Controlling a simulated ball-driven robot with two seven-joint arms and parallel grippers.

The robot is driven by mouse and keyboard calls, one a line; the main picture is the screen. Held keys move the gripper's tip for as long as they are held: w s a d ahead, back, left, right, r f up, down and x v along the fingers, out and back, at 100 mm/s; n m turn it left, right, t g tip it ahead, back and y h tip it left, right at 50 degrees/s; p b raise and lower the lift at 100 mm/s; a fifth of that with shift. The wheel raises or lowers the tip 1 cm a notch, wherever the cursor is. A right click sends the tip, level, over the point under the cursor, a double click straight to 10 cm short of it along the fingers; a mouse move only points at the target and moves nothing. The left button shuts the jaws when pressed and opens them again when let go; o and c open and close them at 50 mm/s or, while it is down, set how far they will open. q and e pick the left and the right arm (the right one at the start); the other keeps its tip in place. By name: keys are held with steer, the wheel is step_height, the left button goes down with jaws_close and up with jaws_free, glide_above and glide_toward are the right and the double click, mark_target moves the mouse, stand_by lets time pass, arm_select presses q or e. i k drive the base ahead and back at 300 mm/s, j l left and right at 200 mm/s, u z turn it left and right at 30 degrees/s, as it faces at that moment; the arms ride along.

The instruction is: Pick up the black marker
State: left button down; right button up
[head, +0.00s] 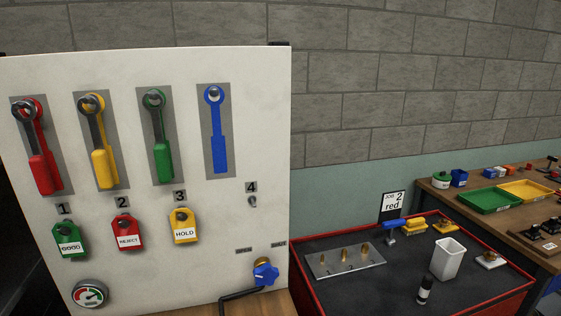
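A small black upright cylinder with a pale band, which looks like the black marker (425,290), stands in the dark red-rimmed tray (498,304) at the lower right. It is just in front of a white cup (449,258). Neither of my grippers shows in the head view.
The tray also holds a metal plate with brass pegs (345,261), a blue-handled tool (393,226) and a sign (393,204). A bench with green (489,200) and yellow trays stands right.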

mark_target(427, 283)
steer(key=l+z, duration=0.2)
steer(key=z, duration=0.2)
steer(key=i+l+z, duration=0.1)
steer(key=z, duration=0.3)
steer(key=i+l, duration=0.05)
steer(key=l, duration=0.05)
